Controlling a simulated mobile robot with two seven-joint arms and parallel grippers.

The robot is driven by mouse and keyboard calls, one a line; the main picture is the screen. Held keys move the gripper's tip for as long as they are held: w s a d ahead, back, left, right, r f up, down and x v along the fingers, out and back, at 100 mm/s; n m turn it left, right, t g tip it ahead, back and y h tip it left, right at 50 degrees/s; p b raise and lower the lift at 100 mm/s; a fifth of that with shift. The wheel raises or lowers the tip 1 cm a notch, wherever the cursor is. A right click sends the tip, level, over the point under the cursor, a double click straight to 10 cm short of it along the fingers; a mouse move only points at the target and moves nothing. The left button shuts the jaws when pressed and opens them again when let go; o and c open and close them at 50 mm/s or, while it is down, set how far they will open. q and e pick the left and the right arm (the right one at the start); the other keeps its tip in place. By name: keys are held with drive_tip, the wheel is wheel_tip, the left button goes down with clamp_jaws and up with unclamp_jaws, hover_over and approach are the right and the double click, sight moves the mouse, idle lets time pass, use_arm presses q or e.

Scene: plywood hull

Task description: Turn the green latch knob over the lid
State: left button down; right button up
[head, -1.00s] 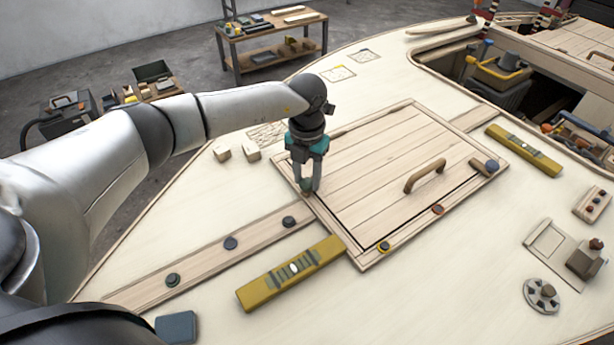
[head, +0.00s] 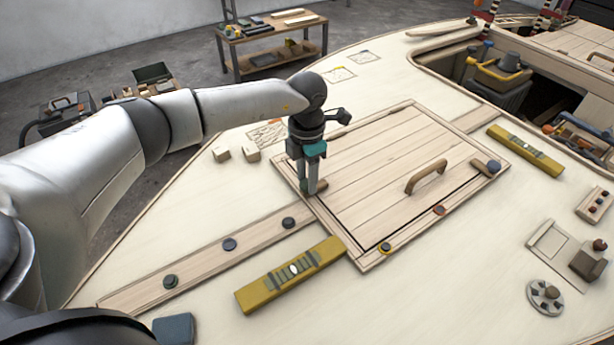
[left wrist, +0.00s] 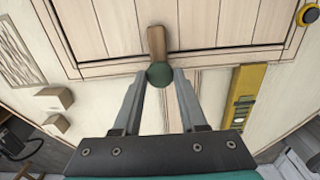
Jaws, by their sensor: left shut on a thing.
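The wooden lid (head: 385,165) lies in its frame on the plywood deck, with a curved wooden handle (head: 426,177). My left gripper (head: 311,190) points down at the lid's left edge. In the left wrist view its two fingers (left wrist: 160,80) are shut on the round green latch knob (left wrist: 160,76). A short wooden latch bar (left wrist: 157,42) runs from the knob across the lid's edge gap and lies over the lid planks. In the head view the fingers mostly hide the knob, and the bar's tip (head: 322,184) shows to their right. My right gripper is not in view.
Yellow (head: 385,247), orange (head: 438,210) and blue (head: 492,166) knobs sit along the lid's near edge. A yellow level (head: 292,275) lies on the deck in front, another (head: 525,150) at the right. An open hatch (head: 480,75) is at the back right.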

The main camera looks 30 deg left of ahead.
use_arm(q)
drive_tip(key=shift+r, duration=0.1)
drive_tip(key=shift+c, duration=2.2)
unclamp_jaws()
wheel_tip(320, 180, up, 15)
drive_tip(key=p, duration=0.2)
